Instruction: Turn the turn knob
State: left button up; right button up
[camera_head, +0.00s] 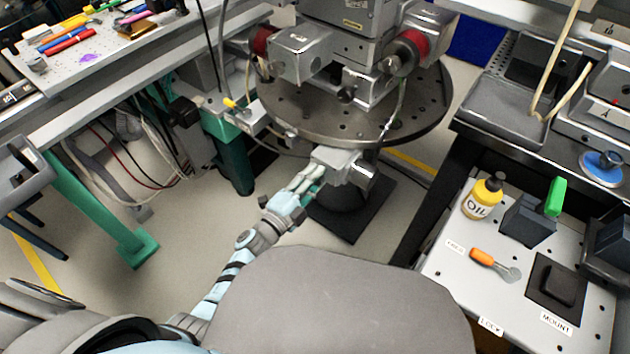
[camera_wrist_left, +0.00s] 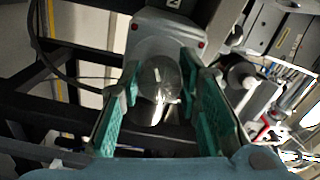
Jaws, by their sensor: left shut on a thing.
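The turn knob (camera_wrist_left: 160,78) is a round, shiny, clear-to-silver knob on the face of a light grey housing (camera_wrist_left: 160,32) in the left wrist view. The housing (camera_head: 336,163) also shows in the head view, just below the round perforated table. My left gripper (camera_head: 311,184) reaches up to it from below left. In the left wrist view its green fingers (camera_wrist_left: 161,84) stand on both sides of the knob and are shut on it. In the head view the fingers largely hide the knob. My right gripper is not in view.
The round metal table (camera_head: 350,125) and its heavy stage stand directly above the gripper. A bench at right holds an oil bottle (camera_head: 482,197) and an orange-handled tool (camera_head: 493,263). A green-legged bench with pens (camera_head: 66,42) stands at left. Cables hang near the table.

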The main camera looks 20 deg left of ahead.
pick_arm(q)
jog(key=m+b, duration=0.1)
jog(key=m, duration=0.3)
jog(key=shift+f, duration=0.1)
jog(key=shift+m+b, duration=0.3)
jog(key=shift+m, duration=1.1)
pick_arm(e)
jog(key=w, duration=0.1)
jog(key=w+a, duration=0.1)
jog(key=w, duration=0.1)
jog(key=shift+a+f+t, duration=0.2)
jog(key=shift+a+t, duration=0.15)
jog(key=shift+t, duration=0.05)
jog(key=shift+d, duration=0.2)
pick_arm(q)
jog(key=o, duration=1.1)
jog(key=shift+o, duration=0.2)
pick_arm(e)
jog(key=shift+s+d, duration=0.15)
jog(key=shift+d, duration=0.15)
